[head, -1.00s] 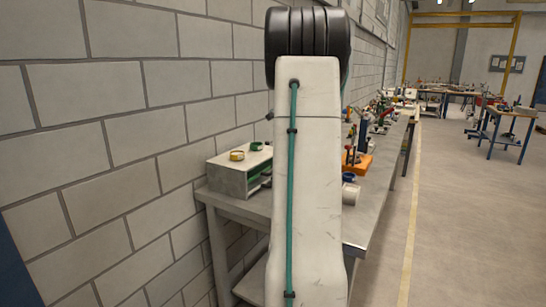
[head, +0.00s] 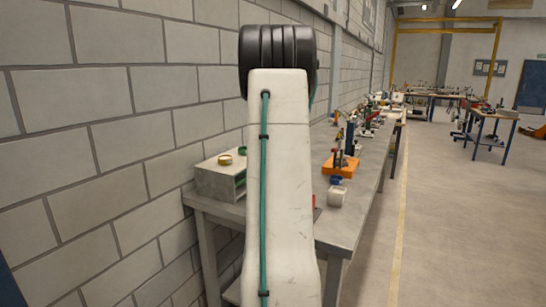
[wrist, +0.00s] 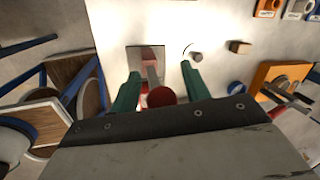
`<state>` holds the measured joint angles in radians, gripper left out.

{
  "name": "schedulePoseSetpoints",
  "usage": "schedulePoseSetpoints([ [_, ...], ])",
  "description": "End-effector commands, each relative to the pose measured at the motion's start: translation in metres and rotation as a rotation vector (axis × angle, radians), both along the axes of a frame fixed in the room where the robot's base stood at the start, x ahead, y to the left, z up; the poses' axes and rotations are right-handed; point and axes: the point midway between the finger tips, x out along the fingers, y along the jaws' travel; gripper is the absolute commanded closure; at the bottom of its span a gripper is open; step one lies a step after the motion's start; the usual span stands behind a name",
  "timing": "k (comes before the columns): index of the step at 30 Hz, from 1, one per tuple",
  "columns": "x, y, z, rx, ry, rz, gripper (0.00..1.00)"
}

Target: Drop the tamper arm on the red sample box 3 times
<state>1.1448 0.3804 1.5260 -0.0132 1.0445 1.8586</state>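In the wrist view my gripper (wrist: 160,72) is open, its two green fingers spread apart. A lever with a round red end (wrist: 160,97) lies between the fingers in the picture; it looks like the tamper arm, but I cannot tell for sure. I see no contact with the fingers. Its pinkish-red bar runs up to a dark rectangular patch on the pale bench top. I cannot make out the red sample box. In the head view a small red piece (head: 314,202) shows beside my arm, which hides that part of the bench and my gripper.
The grey bench (head: 345,226) runs along the block wall. A grey box (head: 215,180) stands at left, and an orange-based device (head: 340,167) and white container (head: 338,197) at right. The wrist view shows a small brown block (wrist: 240,47) and blue round piece (wrist: 237,88).

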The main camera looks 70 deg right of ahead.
Motion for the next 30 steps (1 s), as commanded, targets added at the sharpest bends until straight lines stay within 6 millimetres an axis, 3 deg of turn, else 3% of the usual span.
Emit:
schedulePoseSetpoints([
  [10,-0.001,0.0,0.007,-0.005,-0.001,0.0,0.53],
  [21,-0.004,0.01,0.063,-0.006,-0.002,0.001,0.53],
  [30,-0.005,0.014,0.078,-0.002,0.0,0.001,0.53],
])
